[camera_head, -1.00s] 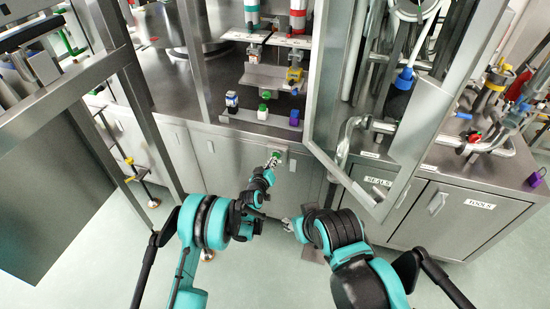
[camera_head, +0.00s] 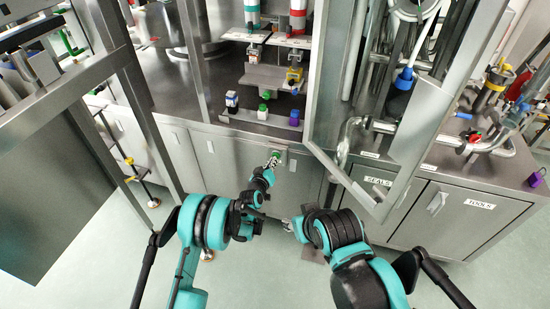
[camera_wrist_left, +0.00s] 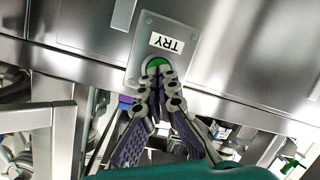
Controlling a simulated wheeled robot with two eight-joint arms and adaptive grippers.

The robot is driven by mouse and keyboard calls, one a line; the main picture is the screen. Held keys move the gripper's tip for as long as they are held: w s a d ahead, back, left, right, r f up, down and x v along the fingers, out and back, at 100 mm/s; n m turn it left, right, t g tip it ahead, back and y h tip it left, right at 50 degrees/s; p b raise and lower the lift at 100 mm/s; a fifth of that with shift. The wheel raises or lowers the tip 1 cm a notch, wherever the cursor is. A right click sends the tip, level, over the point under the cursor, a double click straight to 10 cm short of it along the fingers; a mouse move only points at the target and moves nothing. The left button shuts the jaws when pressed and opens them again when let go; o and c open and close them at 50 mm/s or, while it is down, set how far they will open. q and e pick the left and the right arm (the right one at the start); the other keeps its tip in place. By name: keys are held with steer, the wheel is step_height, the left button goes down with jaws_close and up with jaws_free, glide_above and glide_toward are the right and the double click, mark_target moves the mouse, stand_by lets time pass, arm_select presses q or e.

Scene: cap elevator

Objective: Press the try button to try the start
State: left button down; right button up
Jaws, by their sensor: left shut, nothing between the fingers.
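The green try button (camera_wrist_left: 154,64) sits on a grey plate with a "TRY" label (camera_wrist_left: 167,43) in the left wrist view. In the head view the button's plate (camera_head: 282,151) is on the cabinet front below the worktop. My left gripper (camera_wrist_left: 158,70) is shut and empty, its fingertips over the button and hiding part of it. They look to be at the button, but I cannot tell whether it is pressed in. My left gripper (camera_head: 274,160) also shows in the head view. My right gripper (camera_head: 288,224) is low near the floor, small and partly hidden, its fingers unclear.
Above the button, the worktop holds a rack (camera_head: 262,120) with small coloured-cap items. An open framed door (camera_head: 385,200) stands out to the right. A metal frame (camera_head: 130,90) stands at the left. Cabinets marked "SEALS" and "TOOLS" (camera_head: 480,204) are at the right.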

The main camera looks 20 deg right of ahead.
arm_select(q)
steer(key=shift+w, duration=0.1)
steer(key=shift+w+d, duration=0.15)
steer(key=shift+w+d, duration=0.15)
steer(key=shift+w, duration=0.1)
stand_by(0.7)
steer(key=shift+w, duration=0.1)
steer(key=shift+s+a, duration=0.5)
steer(key=shift+s, duration=0.25)
steer(key=shift+s+a, duration=0.5)
steer(key=shift+s, duration=0.3)
steer(key=shift+s+a, duration=0.5)
steer(key=shift+s, duration=0.25)
steer(key=shift+r, duration=0.1)
